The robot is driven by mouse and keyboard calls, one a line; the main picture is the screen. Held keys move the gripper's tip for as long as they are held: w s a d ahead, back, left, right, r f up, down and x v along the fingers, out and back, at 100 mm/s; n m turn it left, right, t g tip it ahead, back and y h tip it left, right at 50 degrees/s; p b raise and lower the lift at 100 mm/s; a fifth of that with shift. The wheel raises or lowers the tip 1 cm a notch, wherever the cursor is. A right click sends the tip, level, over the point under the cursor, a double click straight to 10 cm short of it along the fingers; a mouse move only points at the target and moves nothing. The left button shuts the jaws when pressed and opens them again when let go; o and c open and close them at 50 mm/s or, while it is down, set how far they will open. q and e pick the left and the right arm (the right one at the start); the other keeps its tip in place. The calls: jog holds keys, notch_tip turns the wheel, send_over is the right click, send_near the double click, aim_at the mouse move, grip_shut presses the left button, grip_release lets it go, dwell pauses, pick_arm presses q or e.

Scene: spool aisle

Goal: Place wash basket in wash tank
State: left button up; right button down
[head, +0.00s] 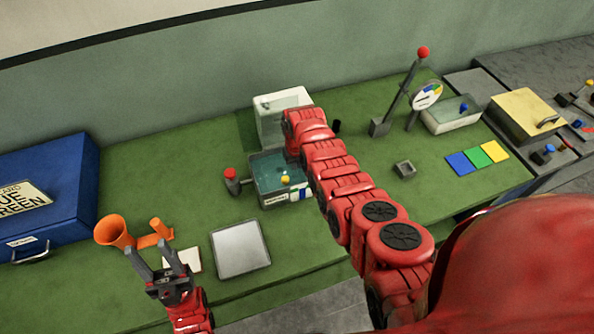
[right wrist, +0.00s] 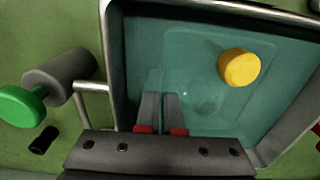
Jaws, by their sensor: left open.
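The wash tank (head: 256,190), an open grey-rimmed box with teal liquid, stands mid-bench; it fills much of the right wrist view (right wrist: 115,60). A yellow round knob or cap (right wrist: 239,67) shows inside it, also in the head view (head: 285,179). I cannot clearly make out a wash basket; a paler rectangular shape shows in the liquid. My right gripper (right wrist: 163,100) is over the tank near one wall, fingers together, nothing visible between them; in the head view my wrist hides it. My left gripper (head: 153,258) is open and empty beside an orange funnel (head: 115,231).
A white box (head: 267,122) stands behind the tank. A red-knobbed lever (head: 231,178) is at its left; the wrist view shows a green knob (right wrist: 22,107). A grey tray (head: 240,248) lies in front. A blue case (head: 75,190) is far left.

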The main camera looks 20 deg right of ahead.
jog(key=shift+f, duration=0.2)
jog(key=c, duration=1.1)
grip_release()
jog(key=shift+r, duration=0.1)
jog(key=shift+r, duration=0.1)
jog(key=shift+r, duration=0.15)
notch_tip(320, 180, up, 8)
jog(key=b, duration=0.3)
jog(key=shift+w, duration=0.1)
notch_tip(320, 180, up, 4)
jog(key=p, duration=0.2)
jog(key=shift+p, duration=0.4)
